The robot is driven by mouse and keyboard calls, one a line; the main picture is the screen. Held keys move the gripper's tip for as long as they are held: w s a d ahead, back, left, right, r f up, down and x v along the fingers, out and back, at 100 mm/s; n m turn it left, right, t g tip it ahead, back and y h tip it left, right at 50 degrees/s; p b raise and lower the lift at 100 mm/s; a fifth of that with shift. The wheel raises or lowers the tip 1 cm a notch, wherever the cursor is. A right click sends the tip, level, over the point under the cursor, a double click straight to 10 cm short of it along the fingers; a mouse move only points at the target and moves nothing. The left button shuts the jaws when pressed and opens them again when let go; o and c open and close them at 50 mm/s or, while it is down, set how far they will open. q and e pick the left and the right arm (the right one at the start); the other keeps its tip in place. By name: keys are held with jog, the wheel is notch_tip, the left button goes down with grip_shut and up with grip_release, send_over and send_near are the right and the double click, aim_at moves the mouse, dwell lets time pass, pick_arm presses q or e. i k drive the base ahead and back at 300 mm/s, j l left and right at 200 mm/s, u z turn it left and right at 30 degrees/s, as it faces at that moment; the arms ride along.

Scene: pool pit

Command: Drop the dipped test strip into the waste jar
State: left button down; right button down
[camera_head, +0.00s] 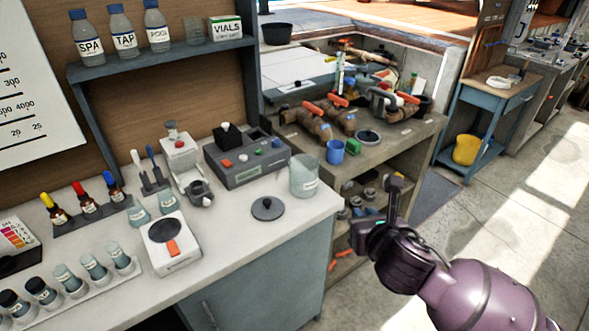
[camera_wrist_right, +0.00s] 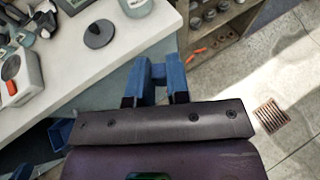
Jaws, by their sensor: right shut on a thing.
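My right gripper (camera_head: 379,212) is in front of the counter's right end, out over the floor and apart from the jar. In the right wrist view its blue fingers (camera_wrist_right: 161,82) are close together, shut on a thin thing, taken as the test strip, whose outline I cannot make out. The waste jar seems to be the open, clear, labelled jar (camera_head: 303,178) near the counter's right edge; its label is too small to read. Its base also shows in the right wrist view (camera_wrist_right: 136,7). My left gripper is outside the head view; blue parts at the wrist view's lower left may belong to it.
A round dark lid (camera_head: 267,209) lies on the counter in front of the jar. A grey tester (camera_head: 247,158) stands behind and left of the jar. A white device (camera_head: 170,243) and a vial rack (camera_head: 80,290) are farther left. A pipe bench (camera_head: 400,140) stands behind.

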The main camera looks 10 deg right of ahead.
aim_at(309, 189)
jog(key=i+l+u, duration=0.4)
jog(key=l, duration=0.25)
jog(key=i+l+u, duration=0.1)
jog(key=l+u, duration=0.15)
jog(key=i+l+u, duration=0.2)
jog(key=l, duration=0.3)
jog(key=k, duration=0.1)
